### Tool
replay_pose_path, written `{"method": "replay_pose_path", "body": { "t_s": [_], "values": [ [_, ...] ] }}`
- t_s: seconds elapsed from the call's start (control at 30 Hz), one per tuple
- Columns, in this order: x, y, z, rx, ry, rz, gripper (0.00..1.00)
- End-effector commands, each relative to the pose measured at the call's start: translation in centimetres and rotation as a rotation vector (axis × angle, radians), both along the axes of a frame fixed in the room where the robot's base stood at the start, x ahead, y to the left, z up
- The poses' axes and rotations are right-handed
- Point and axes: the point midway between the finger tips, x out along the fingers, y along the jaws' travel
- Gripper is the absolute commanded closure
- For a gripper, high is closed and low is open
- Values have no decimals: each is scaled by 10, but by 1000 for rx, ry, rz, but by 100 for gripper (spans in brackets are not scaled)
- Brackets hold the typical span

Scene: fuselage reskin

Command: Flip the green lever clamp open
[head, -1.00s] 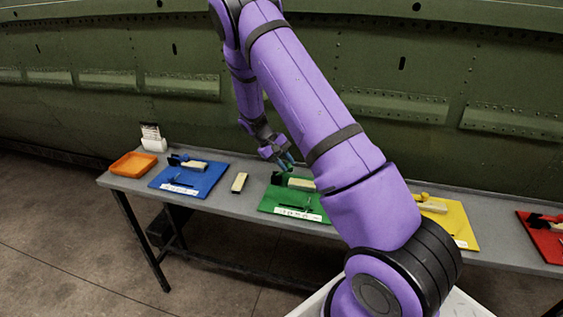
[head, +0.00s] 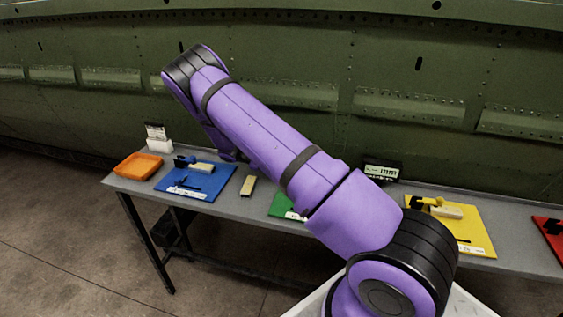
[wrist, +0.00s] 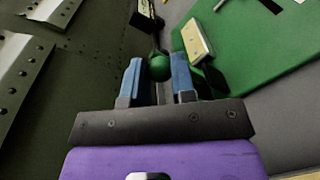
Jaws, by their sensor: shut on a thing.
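The green lever clamp stands on a green board (wrist: 265,40), and its round green knob (wrist: 159,66) shows in the wrist view. My gripper (wrist: 159,82) has its two blue fingers on either side of the knob and is shut on it. A thin dark rod runs from the knob up toward the top of that view. A pale block (wrist: 198,42) lies on the green board to the right of the knob. In the head view the green board (head: 283,205) is mostly hidden behind my purple arm, and my gripper is hidden too.
The grey table (head: 225,207) also holds a blue board (head: 190,192), an orange tray (head: 139,166), a loose pale block (head: 248,186), a yellow board (head: 480,228) and a red board (head: 549,228). A small dark sign (head: 382,171) stands at the back. The green riveted fuselage wall (head: 330,60) rises behind.

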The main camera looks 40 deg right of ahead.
Motion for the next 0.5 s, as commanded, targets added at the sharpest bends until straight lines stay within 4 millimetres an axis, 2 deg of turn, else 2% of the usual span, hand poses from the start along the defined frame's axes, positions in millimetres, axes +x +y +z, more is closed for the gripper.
{"method": "replay_pose_path", "body": {
  "t_s": [0.5],
  "values": [
    [0, 0, -3, -48, 64, -1, 100]
  ]
}}
